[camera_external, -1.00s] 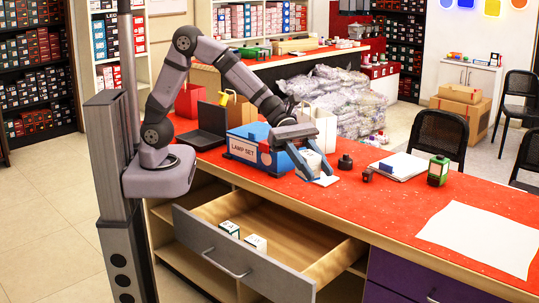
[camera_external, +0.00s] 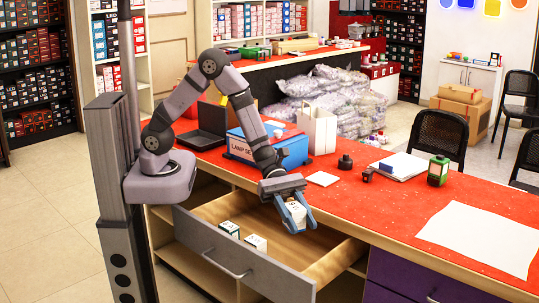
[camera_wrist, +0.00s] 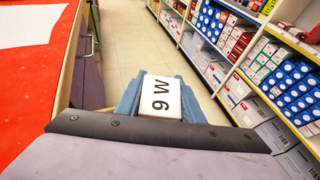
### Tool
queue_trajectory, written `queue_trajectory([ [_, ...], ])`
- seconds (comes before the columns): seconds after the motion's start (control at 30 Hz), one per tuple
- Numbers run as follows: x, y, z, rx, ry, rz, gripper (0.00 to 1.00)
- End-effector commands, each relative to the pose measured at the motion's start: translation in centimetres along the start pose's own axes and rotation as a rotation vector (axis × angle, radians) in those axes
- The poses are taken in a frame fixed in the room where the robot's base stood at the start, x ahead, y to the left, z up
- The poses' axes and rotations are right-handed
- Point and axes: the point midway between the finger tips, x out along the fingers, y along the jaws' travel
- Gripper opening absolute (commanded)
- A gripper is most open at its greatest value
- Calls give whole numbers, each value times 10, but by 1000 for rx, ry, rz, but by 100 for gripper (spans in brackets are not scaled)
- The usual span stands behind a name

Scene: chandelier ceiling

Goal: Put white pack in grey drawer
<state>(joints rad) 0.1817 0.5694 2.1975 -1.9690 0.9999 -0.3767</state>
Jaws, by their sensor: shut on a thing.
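My gripper (camera_external: 293,217) is shut on a white pack (camera_external: 297,214) and holds it over the right part of the open grey drawer (camera_external: 232,255). In the wrist view the white pack (camera_wrist: 160,97) sits between my blue fingers, with the marking "9 W" on its face. The drawer is pulled out from the counter, with a light wooden inside. Two small white boxes, the left one (camera_external: 229,229) and the right one (camera_external: 256,243), stand inside near its front panel. From this view I cannot tell how high the pack is above the drawer floor.
The red counter (camera_external: 400,225) runs behind the drawer. The drawer's middle is free.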

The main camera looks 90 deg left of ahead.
Motion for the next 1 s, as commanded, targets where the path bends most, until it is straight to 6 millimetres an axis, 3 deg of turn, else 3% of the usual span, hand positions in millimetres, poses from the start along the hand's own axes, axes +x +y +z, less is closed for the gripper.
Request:
queue_trajectory([
  [0.03, 6, -1, -16, -8, 4, -2, 11],
  [0.23, 20, 0, -48, -3, 1, -1, 11],
  [0.67, 28, 0, -68, 0, -1, 0, 11],
  [1.0, 44, 0, -107, -2, 0, 0, 11],
])
